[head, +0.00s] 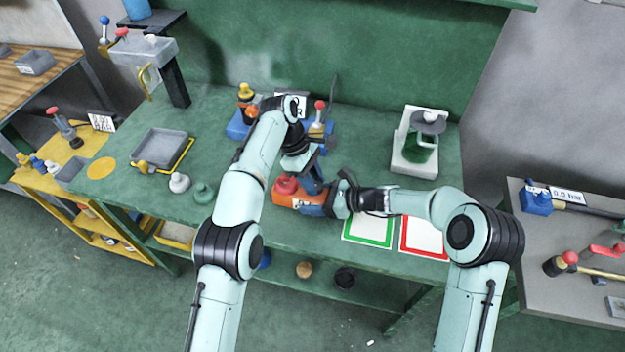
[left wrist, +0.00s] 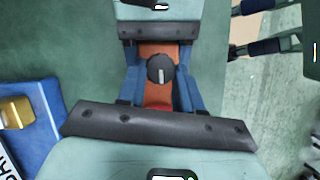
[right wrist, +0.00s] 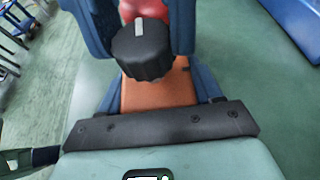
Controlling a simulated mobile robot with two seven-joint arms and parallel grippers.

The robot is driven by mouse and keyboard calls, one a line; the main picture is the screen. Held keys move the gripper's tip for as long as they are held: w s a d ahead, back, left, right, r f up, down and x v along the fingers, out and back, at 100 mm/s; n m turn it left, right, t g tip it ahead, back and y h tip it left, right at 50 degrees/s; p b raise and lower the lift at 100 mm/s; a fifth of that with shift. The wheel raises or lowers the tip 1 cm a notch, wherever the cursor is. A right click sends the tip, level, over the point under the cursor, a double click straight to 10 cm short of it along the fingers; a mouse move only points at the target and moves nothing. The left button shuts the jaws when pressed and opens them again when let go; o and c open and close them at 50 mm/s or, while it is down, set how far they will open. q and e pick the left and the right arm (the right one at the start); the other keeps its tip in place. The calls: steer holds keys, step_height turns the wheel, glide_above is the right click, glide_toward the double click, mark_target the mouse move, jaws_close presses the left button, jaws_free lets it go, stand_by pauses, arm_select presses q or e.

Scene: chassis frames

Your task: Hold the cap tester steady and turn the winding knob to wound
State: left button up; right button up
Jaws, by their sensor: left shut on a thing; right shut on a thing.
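The knob also shows in the right wrist view (right wrist: 141,52). My left gripper (head: 313,181) comes down from above and appears shut on the knob. My right gripper (head: 317,204) comes from the right and appears shut on the tester body. The contacts are partly hidden, and the wound marking cannot be read.
A green-framed mat (head: 368,231) and a red-framed mat (head: 424,237) lie right of the tester. A white-and-green stand (head: 415,160) is behind them. Blue fixtures stand close behind my left gripper. A grey tray (head: 158,148) and small caps are at left.

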arm_select(q)
steer(key=shift+w+m, duration=0.1)
steer(key=shift+m, duration=0.5)
steer(key=o, duration=1.1)
steer(key=shift+c, duration=0.2)
steer(key=shift+n, duration=0.3)
